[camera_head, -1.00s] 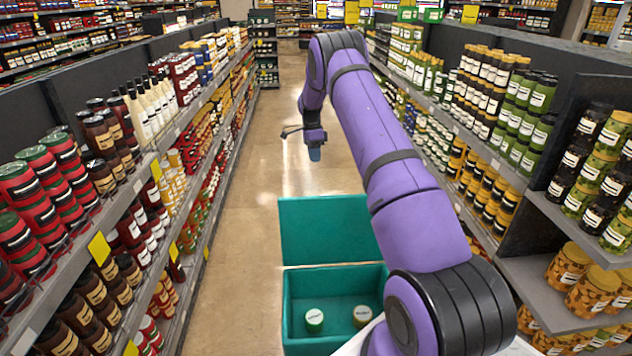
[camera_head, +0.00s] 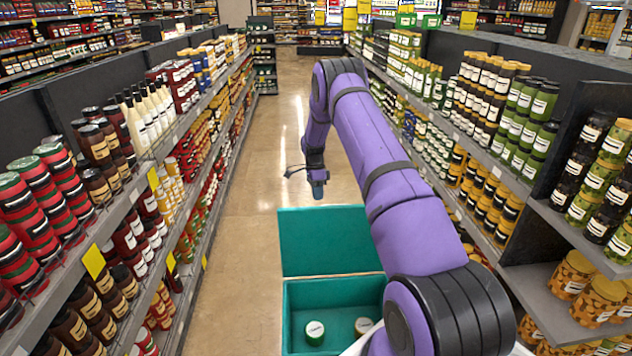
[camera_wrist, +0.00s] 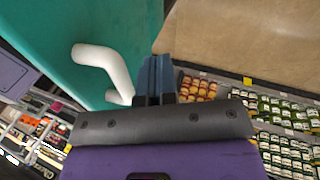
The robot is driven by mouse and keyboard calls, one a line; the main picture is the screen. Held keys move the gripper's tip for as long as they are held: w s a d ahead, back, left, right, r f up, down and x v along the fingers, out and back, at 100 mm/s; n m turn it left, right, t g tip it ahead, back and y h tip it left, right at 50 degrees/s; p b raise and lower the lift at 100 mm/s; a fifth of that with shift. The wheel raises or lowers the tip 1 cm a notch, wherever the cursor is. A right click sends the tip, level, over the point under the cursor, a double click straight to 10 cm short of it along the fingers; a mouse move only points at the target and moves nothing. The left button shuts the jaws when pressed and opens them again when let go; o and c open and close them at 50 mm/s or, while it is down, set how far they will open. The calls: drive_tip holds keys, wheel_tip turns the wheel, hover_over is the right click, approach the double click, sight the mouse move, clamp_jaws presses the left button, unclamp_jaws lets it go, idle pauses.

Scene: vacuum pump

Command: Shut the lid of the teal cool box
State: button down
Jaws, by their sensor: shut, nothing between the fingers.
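The teal cool box (camera_head: 302,330) stands on the floor at the bottom centre of the head view, partly hidden by my arm. Its lid (camera_head: 322,240) is open, raised at the far side of the box. My gripper (camera_head: 318,190) is shut and empty, pointing down beyond the lid's upper edge. In the wrist view, a teal panel (camera_wrist: 120,25), apparently the lid, fills the upper left and bears a bent white handle (camera_wrist: 100,65). My shut fingers (camera_wrist: 156,75) are just right of the handle; whether they touch the panel I cannot tell.
Stocked shelves line the left (camera_head: 165,160) and right (camera_head: 520,190) sides.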

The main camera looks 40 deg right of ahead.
drive_tip(key=shift+s+a+r, duration=0.1)
drive_tip(key=shift+s+a, duration=0.25)
drive_tip(key=shift+s, duration=0.45)
drive_tip(key=shift+s+a, duration=0.35)
drive_tip(key=shift+s, duration=0.45)
